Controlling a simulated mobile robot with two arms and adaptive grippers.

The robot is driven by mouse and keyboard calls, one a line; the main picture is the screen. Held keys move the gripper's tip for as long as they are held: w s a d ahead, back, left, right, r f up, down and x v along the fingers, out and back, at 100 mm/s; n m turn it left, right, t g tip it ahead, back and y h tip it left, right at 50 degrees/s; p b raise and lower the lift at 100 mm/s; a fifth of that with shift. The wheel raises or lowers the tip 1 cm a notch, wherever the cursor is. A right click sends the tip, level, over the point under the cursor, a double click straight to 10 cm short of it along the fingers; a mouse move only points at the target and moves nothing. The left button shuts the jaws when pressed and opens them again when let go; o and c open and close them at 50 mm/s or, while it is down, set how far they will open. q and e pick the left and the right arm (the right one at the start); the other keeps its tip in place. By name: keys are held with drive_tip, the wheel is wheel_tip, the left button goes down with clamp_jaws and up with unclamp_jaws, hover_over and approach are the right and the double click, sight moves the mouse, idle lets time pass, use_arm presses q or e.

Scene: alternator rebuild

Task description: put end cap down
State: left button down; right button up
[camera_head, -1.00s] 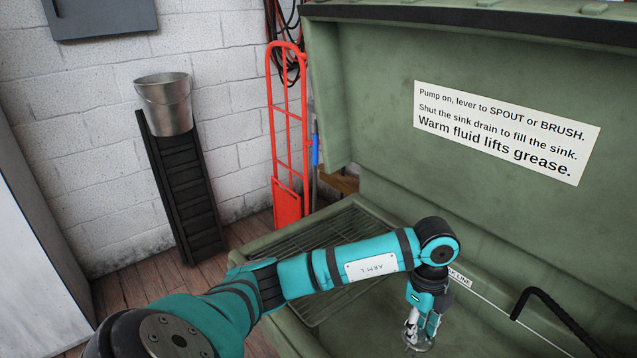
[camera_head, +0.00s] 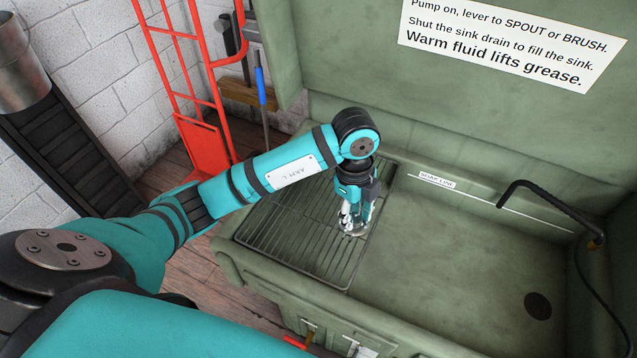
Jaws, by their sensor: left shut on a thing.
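My left gripper (camera_head: 352,218) points down over the right part of the wire drain rack (camera_head: 300,240) in the green parts washer. It is shut on the end cap (camera_head: 354,230), a small silvery metal piece at its fingertips, partly covered by the fingers. The end cap is at or just above the rack; I cannot tell whether it touches. My right gripper is not in view.
The washer's sink basin (camera_head: 440,260) lies open and empty to the right, with a dark drain (camera_head: 538,305) and a black spout (camera_head: 545,195). The lid with a sign (camera_head: 510,45) stands behind. A red hand truck (camera_head: 205,140) and a metal bucket (camera_head: 20,65) are at left.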

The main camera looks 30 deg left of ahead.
use_arm(q)
drive_tip(key=p, duration=0.2)
hover_over(325, 198)
drive_tip(key=d, duration=0.1)
drive_tip(key=shift+s+d+f, duration=0.15)
drive_tip(key=shift+s+f, duration=0.25)
drive_tip(key=shift+w+a+f, duration=0.1)
drive_tip(key=shift+w+a, duration=0.3)
drive_tip(key=shift+a, duration=0.15)
drive_tip(key=shift+w+a+f+p, duration=0.15)
drive_tip(key=shift+a+p, duration=0.15)
drive_tip(key=shift+p, duration=0.15)
wheel_tip(325, 198, down, 3)
drive_tip(key=shift+r+p, duration=0.2)
drive_tip(key=shift+p, duration=0.3)
drive_tip(key=shift+f, duration=0.4)
drive_tip(key=shift+f, duration=0.15)
drive_tip(key=c, duration=1)
unclamp_jaws()
